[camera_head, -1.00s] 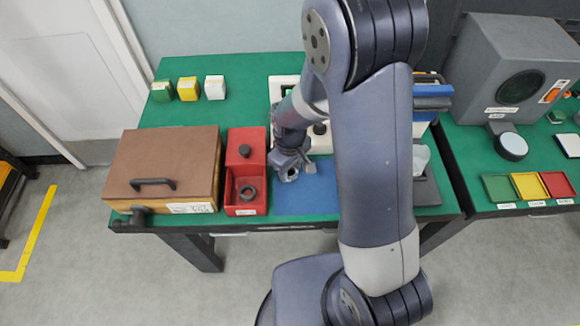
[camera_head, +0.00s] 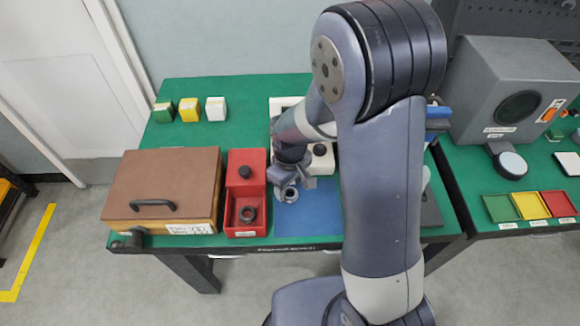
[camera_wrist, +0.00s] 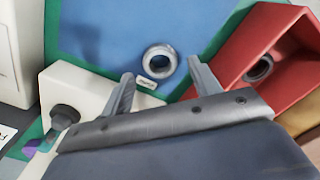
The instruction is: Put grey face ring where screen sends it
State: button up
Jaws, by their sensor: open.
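The grey face ring (camera_wrist: 159,62) lies flat on the blue mat (camera_wrist: 110,25) in the wrist view, with a small white label beside it. In the head view the ring (camera_head: 290,194) shows small just below my gripper (camera_head: 288,178). In the wrist view my gripper (camera_wrist: 161,72) is open, with one finger to each side of the ring in the picture; I cannot tell how far above it the fingertips are. No readable screen message shows. A grey machine (camera_head: 480,85) with a dark round window stands on the right table.
A red box (camera_head: 233,190) with a dark ring (camera_head: 248,214) inside stands left of the mat, beside a brown-lidded box (camera_head: 160,175). Green (camera_head: 502,208), yellow (camera_head: 530,206) and red (camera_head: 558,203) trays lie on the right table. A white block with a black knob (camera_wrist: 64,117) is close by.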

notch_tip(320, 180, up, 10)
jog(key=shift+f, duration=0.2)
jog(key=shift+f, duration=0.1)
notch_tip(320, 180, down, 12)
jog(key=shift+f, duration=0.1)
jog(key=shift+r, duration=1.25)
jog(key=shift+f, duration=0.15)
